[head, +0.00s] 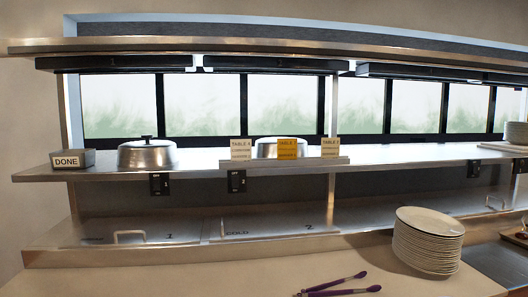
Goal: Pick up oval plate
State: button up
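A tall stack of white plates (428,240) stands on the counter at the right of centre in the head view. The top plate (430,221) looks oval from this angle, but I cannot tell its true shape. The stack leans slightly, and nothing touches the top plate. My gripper is not in view.
Purple-handled tongs (338,287) lie on the counter (200,280) left of the near stack. A steel shelf (400,152) runs above, holding a domed lid (147,155), order cards (288,149) and a DONE box (72,159). The counter's left part is clear.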

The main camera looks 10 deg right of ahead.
aim_at(428, 220)
jog(key=z, duration=2.1)
